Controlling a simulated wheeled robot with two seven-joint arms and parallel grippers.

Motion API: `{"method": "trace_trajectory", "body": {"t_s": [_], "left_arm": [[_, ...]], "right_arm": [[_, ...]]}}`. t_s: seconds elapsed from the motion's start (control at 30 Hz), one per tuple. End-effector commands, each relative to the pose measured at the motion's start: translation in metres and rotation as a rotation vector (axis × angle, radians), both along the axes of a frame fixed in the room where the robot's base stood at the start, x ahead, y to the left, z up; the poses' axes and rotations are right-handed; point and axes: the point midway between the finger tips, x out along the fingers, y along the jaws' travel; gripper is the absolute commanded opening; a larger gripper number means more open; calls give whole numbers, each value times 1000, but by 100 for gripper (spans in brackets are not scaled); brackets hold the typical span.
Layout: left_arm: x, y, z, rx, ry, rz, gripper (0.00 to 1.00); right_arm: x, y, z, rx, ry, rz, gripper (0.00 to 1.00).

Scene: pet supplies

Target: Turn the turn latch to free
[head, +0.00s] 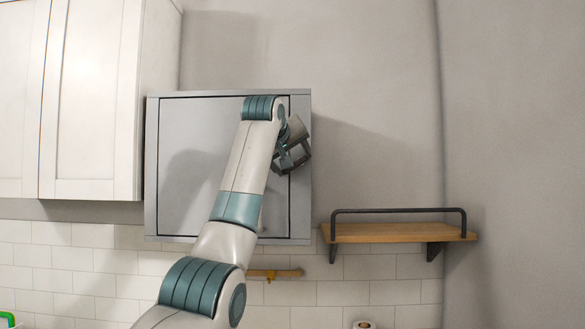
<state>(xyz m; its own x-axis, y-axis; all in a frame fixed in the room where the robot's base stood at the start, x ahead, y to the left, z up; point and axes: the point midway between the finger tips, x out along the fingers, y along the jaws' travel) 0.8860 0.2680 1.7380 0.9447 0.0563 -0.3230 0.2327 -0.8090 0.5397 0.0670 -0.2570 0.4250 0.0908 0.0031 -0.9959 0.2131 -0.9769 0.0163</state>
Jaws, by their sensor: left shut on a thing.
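A grey wall cabinet (302,222) hangs in the middle of the head view, with its flat grey door (185,150) shut. My left arm reaches up across the door. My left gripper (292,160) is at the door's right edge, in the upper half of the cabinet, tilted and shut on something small. The turn latch is hidden behind the gripper, so its angle cannot be told. The gripper's place at the door edge fits a hold on the latch. My right gripper is out of view.
White cupboards (90,100) stand close to the grey cabinet's left side. A wooden shelf (400,233) with a black rail is at the lower right. A small wooden hook rail (288,273) is below the cabinet. The wall at upper right is clear.

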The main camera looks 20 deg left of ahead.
Motion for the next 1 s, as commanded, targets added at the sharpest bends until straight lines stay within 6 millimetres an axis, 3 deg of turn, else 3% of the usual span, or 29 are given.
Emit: {"method": "trace_trajectory", "body": {"t_s": [0.5,1.0], "left_arm": [[0,-2,-15,-473,-138,-1,40],[2,-6,-21,-870,-250,0,40]], "right_arm": [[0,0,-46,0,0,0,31],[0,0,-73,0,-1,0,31]]}}
